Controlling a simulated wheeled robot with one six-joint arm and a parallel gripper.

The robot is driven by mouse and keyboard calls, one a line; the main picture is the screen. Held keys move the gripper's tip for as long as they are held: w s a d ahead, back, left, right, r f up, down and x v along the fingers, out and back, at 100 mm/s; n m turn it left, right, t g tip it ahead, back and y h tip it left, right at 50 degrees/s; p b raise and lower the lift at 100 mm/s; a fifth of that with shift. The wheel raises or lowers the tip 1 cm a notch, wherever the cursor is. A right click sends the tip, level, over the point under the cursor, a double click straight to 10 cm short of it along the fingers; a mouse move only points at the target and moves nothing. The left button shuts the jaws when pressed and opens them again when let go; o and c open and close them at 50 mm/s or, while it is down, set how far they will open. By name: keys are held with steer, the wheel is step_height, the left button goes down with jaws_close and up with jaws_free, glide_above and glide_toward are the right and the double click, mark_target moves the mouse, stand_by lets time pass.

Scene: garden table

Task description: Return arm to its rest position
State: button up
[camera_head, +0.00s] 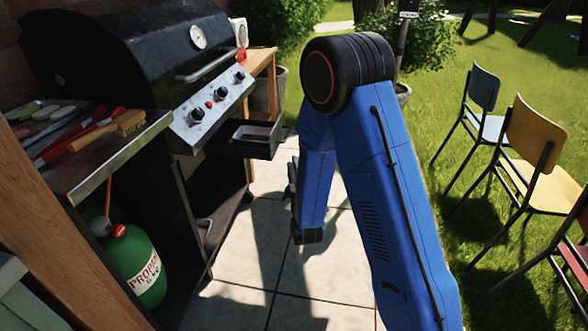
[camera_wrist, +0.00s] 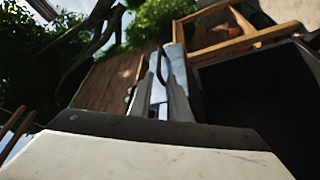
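My blue arm is folded at its black elbow in the head view, with the forearm hanging down beside the grill. My gripper (camera_head: 292,182) shows only as a small grey part at the left edge of the forearm, mostly hidden. In the wrist view, the two grey fingers of my gripper (camera_wrist: 162,62) point away from the camera. A narrow gap shows between them, with nothing held in it.
The black grill (camera_head: 130,45) stands at left, its open drawer (camera_head: 258,135) close to my forearm. Tongs and a brush (camera_head: 125,122) lie on the side shelf above a green propane tank (camera_head: 135,262). Chairs (camera_head: 535,150) stand on the grass at right. Paving (camera_head: 245,285) lies below.

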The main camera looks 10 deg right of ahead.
steer(key=shift+s, duration=0.5)
steer(key=s+d+r+m+g+y, duration=0.2)
steer(key=s+d+r+m+g, duration=0.5)
steer(key=r, duration=0.3)
steer(key=s+d+r+m+g+h, duration=0.1)
steer(key=s+d+g, duration=0.3)
steer(key=s, duration=1.3)
steer(key=s+d+r+m+g+h, duration=0.1)
steer(key=s+d+m+g, duration=0.2)
steer(key=s, duration=1.5)
steer(key=shift+d+r+m+g, duration=0.4)
steer(key=shift+d+g, duration=0.4)
steer(key=shift+d, duration=0.25)
